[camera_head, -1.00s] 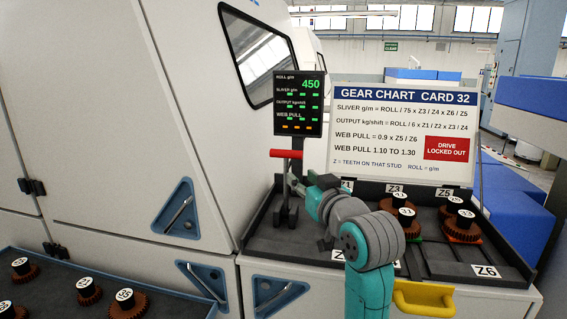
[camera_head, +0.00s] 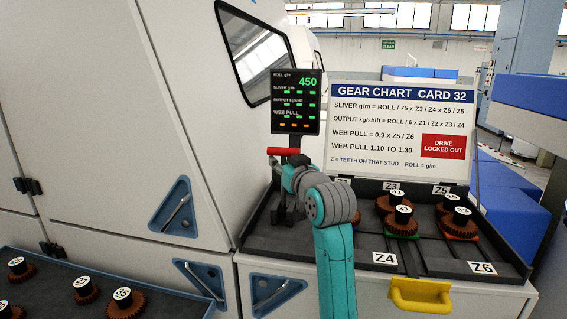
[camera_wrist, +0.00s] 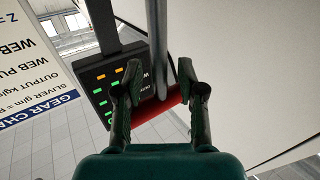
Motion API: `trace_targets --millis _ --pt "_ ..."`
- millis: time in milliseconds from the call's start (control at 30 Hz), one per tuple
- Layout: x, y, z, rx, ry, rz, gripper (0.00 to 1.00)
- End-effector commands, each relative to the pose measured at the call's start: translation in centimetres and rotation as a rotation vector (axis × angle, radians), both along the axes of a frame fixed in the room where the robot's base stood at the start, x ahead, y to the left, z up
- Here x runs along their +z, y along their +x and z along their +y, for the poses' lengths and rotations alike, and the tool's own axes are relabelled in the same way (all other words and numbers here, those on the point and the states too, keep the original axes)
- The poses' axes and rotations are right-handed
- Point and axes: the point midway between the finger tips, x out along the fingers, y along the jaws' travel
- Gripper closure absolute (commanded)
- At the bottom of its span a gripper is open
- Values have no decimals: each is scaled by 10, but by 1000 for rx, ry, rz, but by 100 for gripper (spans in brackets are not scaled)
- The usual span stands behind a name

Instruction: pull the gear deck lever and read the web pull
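The gear deck lever has a red crossbar handle (camera_head: 283,151) on a dark upright stem at the left end of the deck. My gripper (camera_head: 276,166) is right at the lever, just below the handle in the head view. In the wrist view my gripper (camera_wrist: 160,90) has its fingers spread, with the red handle (camera_wrist: 160,117) lying across between them. I cannot tell whether the fingers touch it. The display (camera_head: 297,101) behind the lever reads 450 for roll g/m. The lever's lower part is partly hidden by my arm.
The gear chart board (camera_head: 396,132) shows "DRIVE LOCKED OUT" and web pull 1.10 to 1.30. Brown gears sit on the deck (camera_head: 345,238), right of my arm. A yellow handle (camera_head: 420,293) juts from the deck front. A tray (camera_head: 165,298) of loose gears stands lower left.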

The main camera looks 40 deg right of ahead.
Motion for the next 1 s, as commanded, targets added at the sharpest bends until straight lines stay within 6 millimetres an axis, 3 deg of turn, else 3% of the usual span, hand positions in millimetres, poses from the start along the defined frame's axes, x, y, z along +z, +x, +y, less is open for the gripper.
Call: trace_targets --millis 67,233,267,667,1000 --pt "0 0 0 0 0 0 61" --pt "0 0 0 0 0 1 98" --pt "0 0 0 0 0 1 100" --pt "-2 -2 3 1 -15 -11 100" --pt "-6 -18 23 1 -161 -124 100"
